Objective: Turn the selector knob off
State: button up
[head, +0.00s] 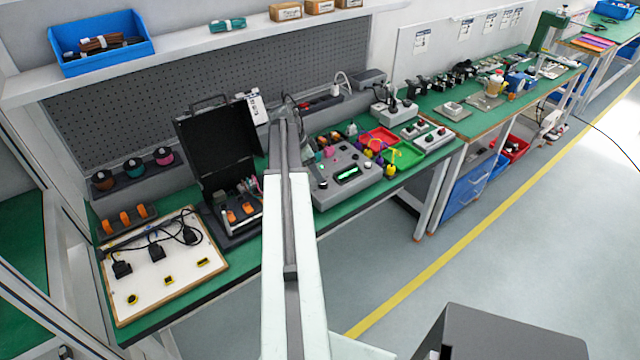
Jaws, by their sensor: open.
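A grey instrument box (336,192) with a lit green display (348,174) stands on the green-topped bench, just right of my arm. Small dark knobs show on its sloped face, one of them a dark round knob (322,185) at the lower left. I cannot tell which is the selector knob or where it points. My pale arm rises through the middle of the picture and covers part of the bench left of the box. My gripper cannot be made out; the arm hides its far end.
An open black case (213,135) and a white board (165,265) with black plugs lie left. Red (378,137) and green (404,157) trays sit right of the box, near a grey button box (433,138).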

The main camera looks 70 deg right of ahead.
aim_at(323, 184)
jog(key=b+x, duration=0.3)
jog(key=x, duration=0.2)
jog(key=shift+f+b, duration=0.1)
jog(key=shift+b, duration=0.2)
grip_shut()
